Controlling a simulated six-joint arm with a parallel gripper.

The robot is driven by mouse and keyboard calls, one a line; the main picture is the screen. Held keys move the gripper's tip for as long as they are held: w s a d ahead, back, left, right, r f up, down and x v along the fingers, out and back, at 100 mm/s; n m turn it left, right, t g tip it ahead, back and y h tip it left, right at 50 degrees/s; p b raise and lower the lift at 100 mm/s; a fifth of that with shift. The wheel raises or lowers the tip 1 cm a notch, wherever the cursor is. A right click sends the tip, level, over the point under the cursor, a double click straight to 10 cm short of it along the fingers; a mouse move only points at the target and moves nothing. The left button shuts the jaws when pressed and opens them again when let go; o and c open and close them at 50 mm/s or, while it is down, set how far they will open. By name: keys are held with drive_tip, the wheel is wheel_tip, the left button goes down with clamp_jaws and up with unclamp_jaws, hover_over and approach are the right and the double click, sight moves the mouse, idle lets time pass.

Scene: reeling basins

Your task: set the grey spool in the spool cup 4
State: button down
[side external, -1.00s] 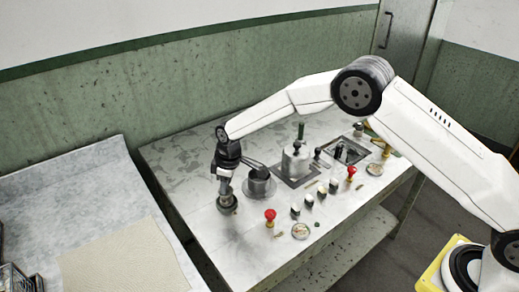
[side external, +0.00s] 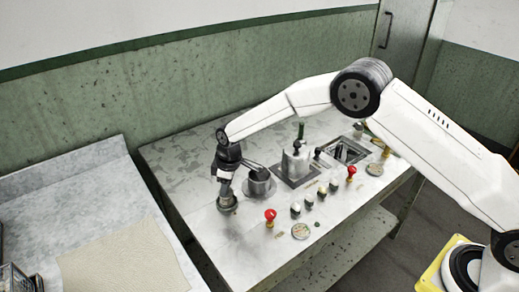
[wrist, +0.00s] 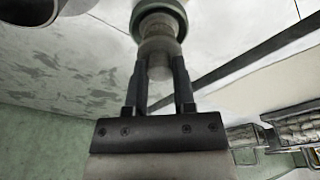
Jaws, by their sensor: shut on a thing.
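My gripper (side external: 227,184) points down at the left part of the metal table, its fingers shut. In the wrist view my gripper (wrist: 159,75) is closed around the grey spool (wrist: 158,46). A round green-grey rimmed piece (wrist: 160,10) shows at the far end of the spool, at the top edge of that view. In the side view a dark round piece (side external: 227,203) is at the tabletop directly under my fingers. It looks like a cup, but I cannot tell whether the spool is seated in it. No cup number is readable.
A grey round pot (side external: 259,186) stands close to the right of my gripper. A recessed basin (side external: 346,151) is at the back right.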

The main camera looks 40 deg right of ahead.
idle(0.3)
unclamp_jaws()
idle(0.3)
drive_tip(key=shift+r, duration=3.45)
drive_tip(key=shift+s+d, duration=0.1)
